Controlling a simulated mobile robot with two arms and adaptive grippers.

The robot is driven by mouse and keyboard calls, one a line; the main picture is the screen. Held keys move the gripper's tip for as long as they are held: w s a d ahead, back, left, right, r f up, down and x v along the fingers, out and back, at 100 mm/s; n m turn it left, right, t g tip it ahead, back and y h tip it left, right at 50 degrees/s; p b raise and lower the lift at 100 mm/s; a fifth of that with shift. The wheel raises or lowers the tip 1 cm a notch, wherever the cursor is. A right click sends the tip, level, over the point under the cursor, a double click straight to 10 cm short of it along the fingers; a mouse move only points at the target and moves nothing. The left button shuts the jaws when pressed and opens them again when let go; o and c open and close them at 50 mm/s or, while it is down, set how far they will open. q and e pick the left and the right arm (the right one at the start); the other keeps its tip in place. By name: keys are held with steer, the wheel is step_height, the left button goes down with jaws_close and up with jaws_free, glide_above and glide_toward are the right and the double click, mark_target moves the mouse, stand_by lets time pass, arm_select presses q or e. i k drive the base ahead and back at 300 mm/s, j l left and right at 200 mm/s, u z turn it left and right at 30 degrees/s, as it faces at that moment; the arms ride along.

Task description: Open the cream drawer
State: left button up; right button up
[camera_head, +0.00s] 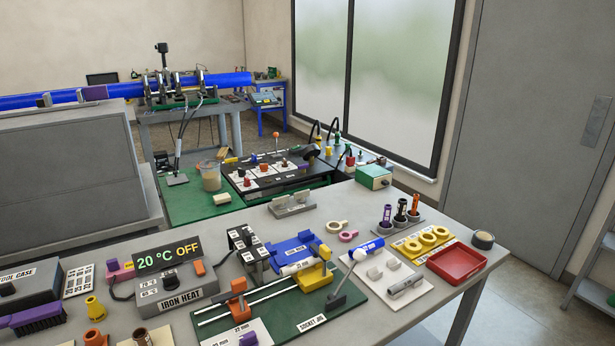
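I cannot make out a cream drawer in the head view. A large grey cabinet-like box (65,165) stands at the left, with no cream front visible. Neither of my grippers is in view.
The grey workbench (345,205) in front is crowded with an iron heat box (178,297), a green socket jig board (300,312), a red tray (456,263) and a tool case (28,285). Bare floor shows at right.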

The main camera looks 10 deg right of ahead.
mark_target(379, 183)
steer(key=i+l+u, duration=0.1)
steer(key=l+u, duration=0.25)
steer(key=l, duration=0.3)
steer(key=l+u, duration=0.35)
steer(key=l, duration=0.25)
steer(key=k+l+u, duration=0.1)
steer(key=l+u, duration=0.2)
steer(key=l, duration=0.3)
steer(key=k+l+u, duration=0.15)
steer(key=l+u, duration=0.2)
steer(key=l, duration=0.3)
